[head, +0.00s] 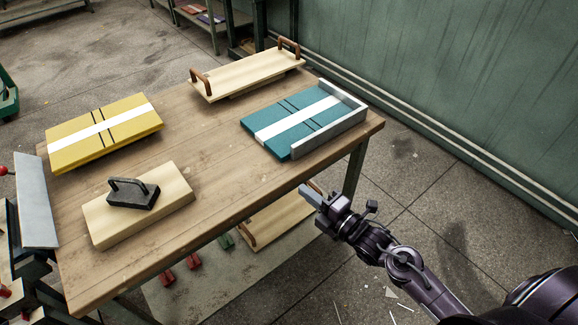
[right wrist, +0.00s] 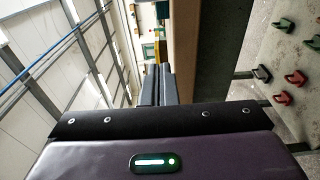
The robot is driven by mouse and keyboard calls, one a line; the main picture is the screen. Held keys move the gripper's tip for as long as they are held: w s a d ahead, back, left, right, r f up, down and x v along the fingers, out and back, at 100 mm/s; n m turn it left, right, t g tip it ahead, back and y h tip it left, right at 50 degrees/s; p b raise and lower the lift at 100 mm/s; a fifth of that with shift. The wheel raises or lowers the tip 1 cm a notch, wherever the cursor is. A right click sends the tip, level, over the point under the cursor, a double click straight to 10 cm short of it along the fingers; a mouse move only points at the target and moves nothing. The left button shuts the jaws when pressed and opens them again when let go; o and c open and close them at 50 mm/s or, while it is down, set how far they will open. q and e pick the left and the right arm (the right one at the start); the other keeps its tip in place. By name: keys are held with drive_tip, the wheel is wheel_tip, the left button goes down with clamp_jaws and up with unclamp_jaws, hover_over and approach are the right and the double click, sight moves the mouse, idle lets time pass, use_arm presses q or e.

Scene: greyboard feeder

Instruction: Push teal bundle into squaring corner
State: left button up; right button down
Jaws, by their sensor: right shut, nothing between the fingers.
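The teal bundle (head: 283,122) lies flat on the wooden table near its right end, with a white band across it and two dark straps. My right gripper (head: 311,194) is shut and empty, just off the table's front edge, in front of the corner and apart from the bundle. In the right wrist view its dark fingers (right wrist: 158,85) show beside the table edge. My left gripper is not in view.
A yellow bundle (head: 70,148) lies at the table's left. A pale board with a black-handled weight (head: 132,195) is at the front left. A wooden tray with handles (head: 245,77) stands at the back. The table's middle (head: 200,140) is clear. A green wall (head: 450,80) is behind.

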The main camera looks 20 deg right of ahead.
sight(284, 158)
drive_tip(key=x, duration=0.7)
drive_tip(key=shift+w+a+r+p, duration=0.1)
drive_tip(key=shift+w+p, duration=0.1)
drive_tip(key=shift+p, duration=0.15)
drive_tip(key=shift+w+d, duration=0.25)
drive_tip(key=shift+w, duration=0.3)
drive_tip(key=shift+w+d, duration=0.25)
drive_tip(key=shift+w, duration=0.3)
drive_tip(key=shift+w+d, duration=0.2)
drive_tip(key=shift+w, duration=0.3)
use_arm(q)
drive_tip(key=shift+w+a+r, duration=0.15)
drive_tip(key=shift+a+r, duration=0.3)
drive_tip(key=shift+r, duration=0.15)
use_arm(e)
drive_tip(key=shift+w+d+f+b, duration=0.25)
drive_tip(key=shift+w+b, duration=0.1)
drive_tip(key=shift+w, duration=0.15)
drive_tip(key=shift+w+d, duration=0.1)
drive_tip(key=shift+w, duration=0.3)
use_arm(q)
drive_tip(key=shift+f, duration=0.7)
use_arm(e)
drive_tip(key=shift+w+d+r, duration=0.1)
